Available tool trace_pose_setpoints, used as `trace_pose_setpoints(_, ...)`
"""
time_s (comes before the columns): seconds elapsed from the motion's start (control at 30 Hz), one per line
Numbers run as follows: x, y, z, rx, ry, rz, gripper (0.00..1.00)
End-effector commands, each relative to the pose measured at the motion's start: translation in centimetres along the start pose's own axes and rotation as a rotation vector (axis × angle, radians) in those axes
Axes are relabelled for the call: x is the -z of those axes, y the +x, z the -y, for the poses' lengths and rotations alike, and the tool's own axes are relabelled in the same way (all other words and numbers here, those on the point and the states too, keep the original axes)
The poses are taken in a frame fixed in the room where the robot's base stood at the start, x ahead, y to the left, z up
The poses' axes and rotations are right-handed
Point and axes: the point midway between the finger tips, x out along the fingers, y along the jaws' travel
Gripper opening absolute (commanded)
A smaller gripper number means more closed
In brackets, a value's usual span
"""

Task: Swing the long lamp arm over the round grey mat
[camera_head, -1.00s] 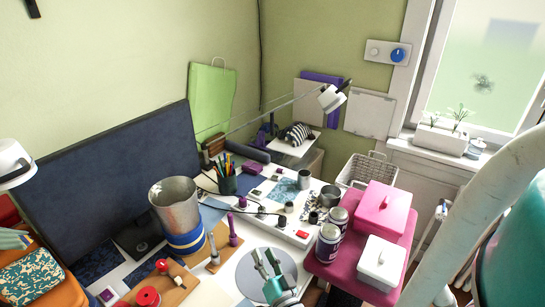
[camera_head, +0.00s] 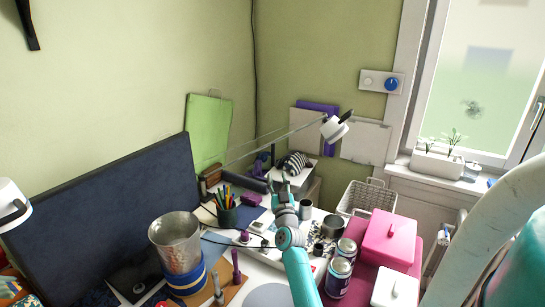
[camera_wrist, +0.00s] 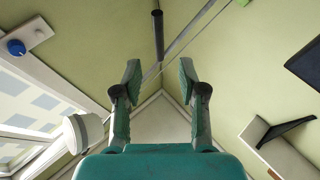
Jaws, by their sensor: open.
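The long lamp arm (camera_head: 275,143) is a thin silver bar. It runs from a brown mount at the left up to a white lamp head (camera_head: 333,130) near the back corner. The round grey mat (camera_head: 268,296) lies at the front of the desk, cut off by the picture's bottom edge. The lamp head is not over it. My gripper (camera_head: 286,180) is open and empty, pointing up, below the lamp arm in the picture. In the wrist view, its fingers (camera_wrist: 160,75) stand apart; the lamp arm (camera_wrist: 182,38) crosses behind them and the lamp head (camera_wrist: 84,131) is at the left.
A dark monitor (camera_head: 100,210) stands at the left. A metal bin (camera_head: 175,238) and a pen cup (camera_head: 227,212) stand near it. Cans (camera_head: 338,277) and a pink box (camera_head: 391,240) are at the right. The air over the back of the desk is mostly clear.

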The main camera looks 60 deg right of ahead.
Motion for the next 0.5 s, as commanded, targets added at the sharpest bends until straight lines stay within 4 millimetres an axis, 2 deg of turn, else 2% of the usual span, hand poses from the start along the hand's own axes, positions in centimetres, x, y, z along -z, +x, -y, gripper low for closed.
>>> trace_pose_setpoints(0.27, 0.2, 2.5, -0.2, -0.002, -0.008, -0.003, 0.41)
trace_pose_setpoints(0.5, 0.2, 6.6, -0.1, -0.001, -0.008, -0.002, 0.41)
